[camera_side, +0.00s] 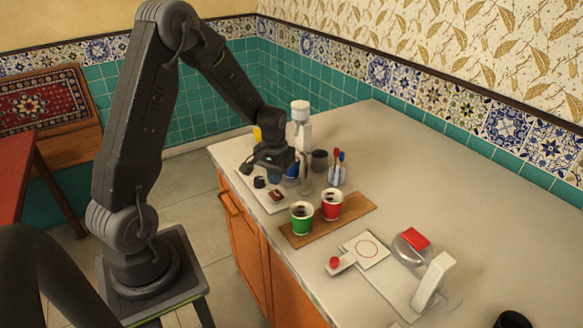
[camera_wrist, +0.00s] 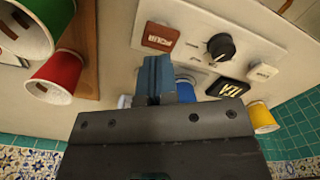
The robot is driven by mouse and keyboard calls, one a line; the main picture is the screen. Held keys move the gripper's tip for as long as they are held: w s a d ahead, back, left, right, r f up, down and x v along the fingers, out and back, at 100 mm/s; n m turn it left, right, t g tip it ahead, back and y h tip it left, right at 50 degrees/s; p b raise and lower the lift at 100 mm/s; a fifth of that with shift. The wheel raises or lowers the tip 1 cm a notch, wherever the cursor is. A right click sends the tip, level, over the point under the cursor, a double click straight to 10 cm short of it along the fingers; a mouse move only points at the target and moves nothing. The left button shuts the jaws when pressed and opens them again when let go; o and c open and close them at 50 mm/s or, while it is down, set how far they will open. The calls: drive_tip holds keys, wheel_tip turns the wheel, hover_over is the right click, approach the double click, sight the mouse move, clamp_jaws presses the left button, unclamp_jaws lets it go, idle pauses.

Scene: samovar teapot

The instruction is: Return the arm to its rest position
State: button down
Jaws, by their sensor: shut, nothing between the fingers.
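My gripper (camera_side: 272,180) hangs from my bent arm over the left end of the counter, above a white control panel (camera_side: 250,187). In the wrist view my gripper's blue-grey fingers (camera_wrist: 156,78) are together with nothing between them. Beyond them the panel (camera_wrist: 205,62) carries a brown-red label (camera_wrist: 160,37), a black knob (camera_wrist: 221,47) and a black "TEA" label (camera_wrist: 232,88). A blue object (camera_wrist: 186,90) is partly hidden behind my gripper.
A green cup (camera_side: 301,218) and a red cup (camera_side: 332,204) with dark contents stand on a wooden board (camera_side: 358,212). A white-topped dispenser (camera_side: 300,112) and a utensil holder (camera_side: 337,176) stand close by. A yellow cup (camera_wrist: 262,118) is near my gripper.

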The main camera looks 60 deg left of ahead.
drive_tip(key=shift+r, duration=0.1)
drive_tip(key=s+d+r+m+t, duration=0.35)
drive_tip(key=d+r, duration=0.65)
drive_tip(key=r, duration=0.5)
drive_tip(key=s+d+r+m+t, duration=0.1)
drive_tip(key=s+d+r, duration=0.2)
drive_tip(key=s, duration=0.3)
drive_tip(key=s+d+r+m+t, duration=0.1)
drive_tip(key=s+d+r, duration=0.2)
drive_tip(key=s+d, duration=0.2)
drive_tip(key=shift+s+d+r, duration=0.3)
drive_tip(key=shift+s+r, duration=0.1)
drive_tip(key=shift+s, duration=0.3)
